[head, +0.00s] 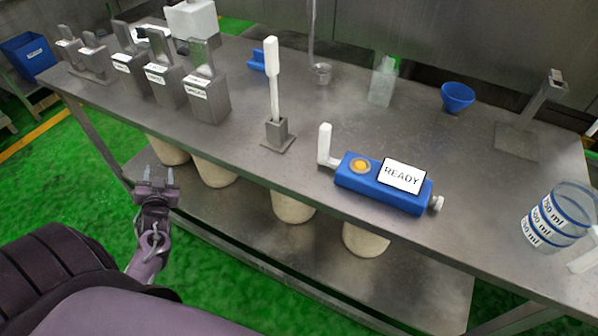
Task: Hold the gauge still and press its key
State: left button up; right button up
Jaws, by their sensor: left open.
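The gauge (400,198) is a blue box lying on the steel table, right of the middle. Its white screen (403,176) reads READY. A round yellow key (360,166) sits on its top, left of the screen. A white upright piece (324,144) stands at its left end and a pale knob (437,203) at its right end. My left gripper (157,176) is open and empty, off the table's front edge at the left, well apart from the gauge. My right gripper is out of view.
A white-handled tool stands in a metal holder (278,134) left of the gauge. Labelled metal blocks (207,98) line the left end. A blue bowl (457,97), metal stand (517,140) and clear measuring cup (556,217) are at the right. Pale containers (292,206) stand below.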

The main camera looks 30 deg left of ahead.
pick_arm(q)
jog(key=a+r+t+y, duration=0.1)
jog(key=a+r+y, duration=0.15)
jog(key=r, duration=0.85)
notch_tip(320, 180, up, 5)
jog(key=t, duration=0.2)
jog(key=m+t+h, duration=0.3)
jog(key=m+h, duration=0.1)
jog(key=h, duration=1)
send_near(322, 141)
jog(key=w, duration=1.1)
jog(key=shift+w, duration=0.25)
jog(key=shift+c, duration=0.4)
grip_shut()
